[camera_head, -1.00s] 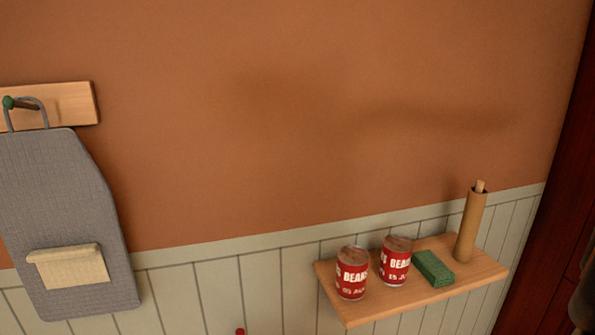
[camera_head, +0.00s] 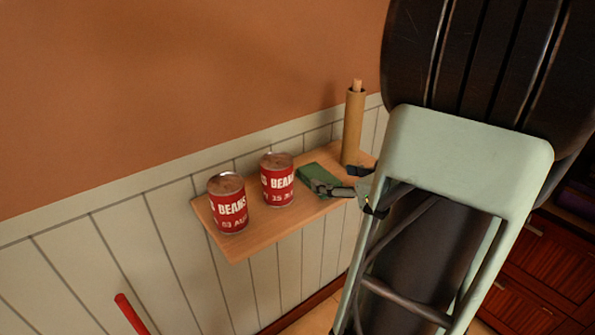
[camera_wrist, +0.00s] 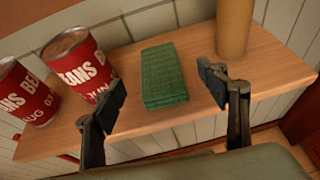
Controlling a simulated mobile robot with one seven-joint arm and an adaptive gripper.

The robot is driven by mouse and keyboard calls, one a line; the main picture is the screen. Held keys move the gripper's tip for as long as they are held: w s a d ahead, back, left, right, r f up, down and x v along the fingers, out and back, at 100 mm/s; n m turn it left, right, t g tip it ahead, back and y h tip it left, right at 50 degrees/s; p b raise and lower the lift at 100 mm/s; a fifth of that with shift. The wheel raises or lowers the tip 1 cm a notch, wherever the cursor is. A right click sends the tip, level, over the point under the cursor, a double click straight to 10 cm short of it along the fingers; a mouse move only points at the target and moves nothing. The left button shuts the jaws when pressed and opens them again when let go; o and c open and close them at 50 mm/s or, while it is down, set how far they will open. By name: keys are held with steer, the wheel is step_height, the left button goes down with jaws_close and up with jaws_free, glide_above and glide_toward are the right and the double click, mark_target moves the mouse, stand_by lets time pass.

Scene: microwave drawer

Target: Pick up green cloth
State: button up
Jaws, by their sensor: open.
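The green cloth (camera_head: 318,177) lies folded flat on a small wooden wall shelf (camera_head: 240,246). In the wrist view the cloth (camera_wrist: 163,75) lies ahead of my gripper (camera_wrist: 165,87), roughly between the lines of its two fingers. The fingers are spread apart with nothing between them. In the head view my gripper (camera_head: 330,188) reaches in from the right, close to the cloth's front edge. I cannot tell whether it touches the cloth.
Two red bean cans (camera_head: 228,204) (camera_head: 277,180) stand on the shelf left of the cloth. A brown cardboard tube (camera_head: 353,127) stands upright to its right. The panelled wall (camera_head: 160,240) is close behind. A red rod (camera_head: 130,313) shows at the lower left.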

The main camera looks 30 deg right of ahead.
mark_target(320, 175)
steer(key=b+x, duration=0.1)
steer(key=x, duration=0.6)
steer(key=shift+w+a+f, duration=0.15)
steer(key=shift+f, duration=0.15)
steer(key=shift+c, duration=0.4)
steer(key=c, duration=1)
steer(key=shift+o, duration=0.2)
steer(key=shift+r, duration=0.1)
